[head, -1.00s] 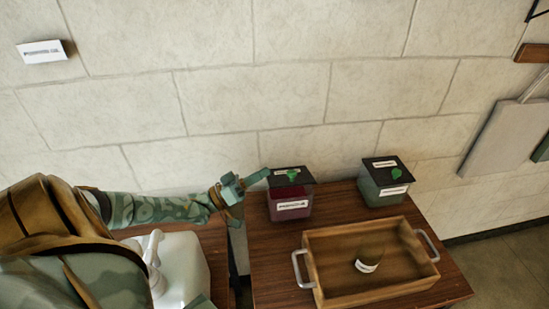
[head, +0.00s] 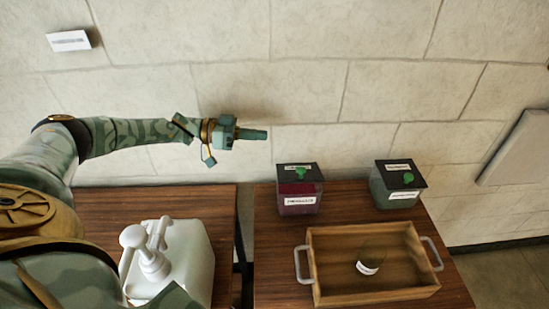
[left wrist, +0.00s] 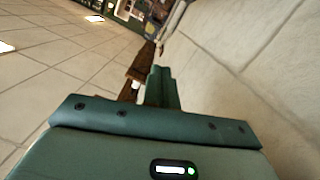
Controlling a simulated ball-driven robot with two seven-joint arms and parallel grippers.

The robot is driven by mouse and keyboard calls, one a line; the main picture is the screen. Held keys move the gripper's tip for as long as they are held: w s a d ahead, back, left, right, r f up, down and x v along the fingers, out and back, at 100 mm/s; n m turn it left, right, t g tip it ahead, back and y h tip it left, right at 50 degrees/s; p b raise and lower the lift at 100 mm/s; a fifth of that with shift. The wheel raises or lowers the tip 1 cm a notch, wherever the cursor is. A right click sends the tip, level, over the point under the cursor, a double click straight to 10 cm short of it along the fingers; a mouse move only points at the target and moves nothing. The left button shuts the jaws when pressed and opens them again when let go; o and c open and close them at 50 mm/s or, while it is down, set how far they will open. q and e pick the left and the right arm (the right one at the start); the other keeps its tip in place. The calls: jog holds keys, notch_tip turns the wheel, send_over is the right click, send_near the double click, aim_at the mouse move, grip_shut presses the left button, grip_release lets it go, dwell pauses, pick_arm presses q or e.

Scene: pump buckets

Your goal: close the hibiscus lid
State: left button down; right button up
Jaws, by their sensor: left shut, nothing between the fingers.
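A box with dark red contents (head: 299,205) and a white label, too small to read, stands at the back left of the right-hand table; its red contents suggest hibiscus. Its dark lid (head: 284,175) with a green knob lies over the top and looks flat; I cannot tell whether it sits fully down. My left gripper (head: 262,134) is shut and empty, in the air above and left of this box, apart from it. Its closed fingers (left wrist: 160,88) also show in the left wrist view, pointing along the wall. My right gripper is not in view.
A greenish box (head: 396,185) with a similar lid stands to the right. A wooden tray (head: 375,296) with metal handles holds a small labelled item (head: 368,267). A white pump container (head: 192,255) stands on the left table. A gap separates the tables.

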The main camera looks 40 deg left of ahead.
pick_arm(q)
jog(key=s+f, duration=0.1)
jog(key=f, duration=0.1)
jog(key=n, duration=0.1)
send_over(290, 175)
jog(key=a, duration=0.2)
jog(key=shift+w+d+f+g+y, duration=0.1)
jog(key=shift+w+f+g+y, duration=0.1)
jog(key=shift+f, duration=0.25)
jog(key=shift+w+d+f+g+y, duration=0.1)
jog(key=shift+f+y, duration=0.1)
jog(key=shift+f, duration=0.25)
jog(key=f, duration=0.1)
jog(key=d+f+b, duration=0.1)
jog(key=f, duration=0.1)
jog(key=shift+s+d, duration=0.15)
jog(key=shift+s+d+f, duration=0.1)
jog(key=shift+s+f, duration=0.05)
jog(key=shift+f, duration=0.3)
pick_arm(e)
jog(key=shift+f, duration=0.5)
